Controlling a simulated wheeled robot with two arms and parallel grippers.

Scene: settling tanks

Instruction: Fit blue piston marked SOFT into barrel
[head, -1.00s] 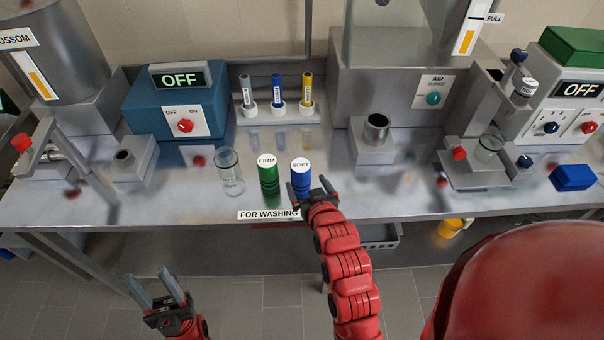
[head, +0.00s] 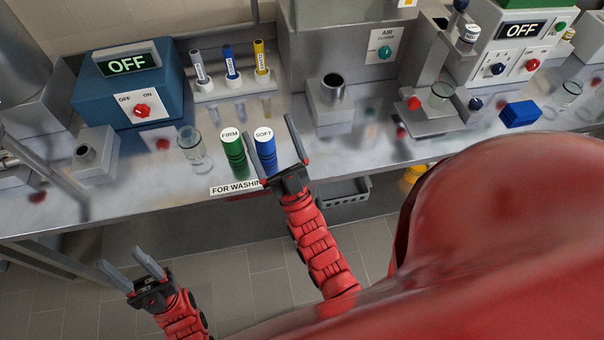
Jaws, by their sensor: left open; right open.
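The blue piston marked SOFT (head: 265,158) stands upright on the steel counter, white cap up. The green piston marked FIRM (head: 232,152) stands just left of it. A clear glass cylinder (head: 194,153) stands open end up further left; it may be the barrel, but no label shows. My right gripper (head: 270,130) is open at the blue piston. My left gripper (head: 120,258) is open and empty, in front of the counter, over the floor.
A FOR WASHING label (head: 234,187) lies at the counter's front edge. A blue switch box (head: 130,85) reading OFF and a rack (head: 220,90) of small coloured tubes stand behind. A metal cup in a block (head: 332,110) stands right.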

